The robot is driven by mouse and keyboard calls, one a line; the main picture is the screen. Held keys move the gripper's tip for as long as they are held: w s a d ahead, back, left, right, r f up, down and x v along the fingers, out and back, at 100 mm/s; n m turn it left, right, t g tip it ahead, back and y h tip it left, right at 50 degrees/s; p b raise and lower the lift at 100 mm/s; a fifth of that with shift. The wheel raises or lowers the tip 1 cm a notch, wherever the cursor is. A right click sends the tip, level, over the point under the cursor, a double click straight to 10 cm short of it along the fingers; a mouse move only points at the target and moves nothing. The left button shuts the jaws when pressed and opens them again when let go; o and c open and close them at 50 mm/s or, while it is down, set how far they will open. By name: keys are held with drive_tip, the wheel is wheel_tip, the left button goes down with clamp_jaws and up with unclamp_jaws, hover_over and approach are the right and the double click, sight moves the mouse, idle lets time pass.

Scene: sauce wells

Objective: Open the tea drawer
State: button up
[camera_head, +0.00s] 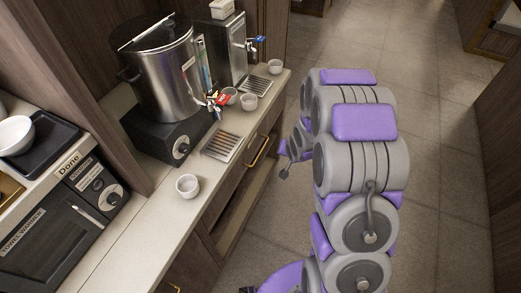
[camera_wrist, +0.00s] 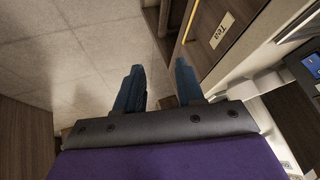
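The tea drawer shows in the wrist view as a dark wood front with a "Tea" label (camera_wrist: 222,30). Its long brass handle (camera_wrist: 190,22) lies just beyond the right fingertip, apart from it. My gripper (camera_wrist: 157,68) is open, with two blue-grey fingers apart and nothing between them. In the head view, a brass handle (camera_head: 257,151) is on a drawer front under the counter; no label can be read there. That drawer looks shut. My gripper in the head view (camera_head: 285,172) is to the right of this handle, partly hidden by my arm.
The counter (camera_head: 130,225) carries a steel urn (camera_head: 170,70), a dispenser (camera_head: 228,50), drip trays and several white cups (camera_head: 187,186). A towel warmer (camera_head: 60,225) stands at left. Below the drawer is an open shelf (camera_head: 240,218). The tiled floor (camera_head: 440,150) at right is clear.

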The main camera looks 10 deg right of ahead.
wheel_tip(320, 180, down, 6)
drive_tip(key=w+a+m+t+y+p, duration=0.1)
drive_tip(key=w+t, duration=0.1)
drive_tip(key=w, duration=0.1)
drive_tip(key=m+t+y+p, duration=0.2)
drive_tip(key=m+t+p, duration=0.2)
drive_tip(key=m+t, duration=0.4)
approach(260, 152)
drive_tip(key=shift+m+g+h, duration=0.3)
drive_tip(key=shift+g+h, duration=0.1)
drive_tip(key=w+b, duration=0.1)
drive_tip(key=w, duration=0.2)
drive_tip(key=w+a+f+b, duration=0.1)
drive_tip(key=w, duration=0.3)
drive_tip(key=w+b, duration=0.1)
drive_tip(key=w, duration=0.2)
drive_tip(key=shift+w+a+f, duration=0.2)
drive_tip(key=shift+w, duration=0.05)
drive_tip(key=shift+c, duration=0.5)
clamp_jaws()
